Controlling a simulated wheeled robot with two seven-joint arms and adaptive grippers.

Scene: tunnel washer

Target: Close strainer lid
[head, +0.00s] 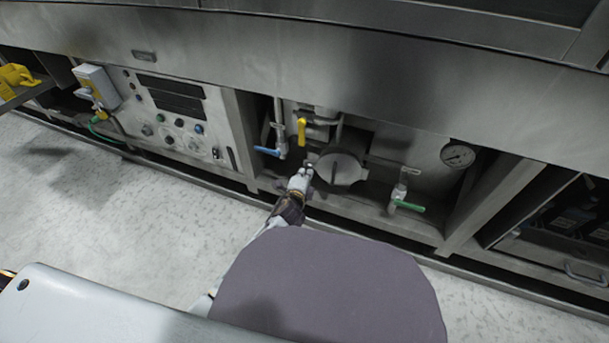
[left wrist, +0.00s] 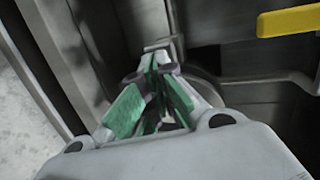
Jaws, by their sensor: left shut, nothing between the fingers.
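The round grey strainer lid (head: 348,172) is in the recess under the washer, near the middle of the head view. It has a small dark upright bar on its face. I cannot tell whether it sits fully closed. My left gripper (head: 308,166) reaches up from below and is just left of the lid's rim, shut and empty. In the left wrist view the gripper (left wrist: 160,62) has its green-padded fingers together in front of grey metal. A curved grey edge shows behind them, mostly hidden by the fingers. My right gripper is out of view.
A blue-handled valve (head: 267,151) and a yellow handle (head: 302,131) are left of and above the lid. A green-handled valve (head: 408,206) and a gauge (head: 457,155) are to the right. A control panel (head: 175,120) is at left. The floor (head: 120,235) in front is clear.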

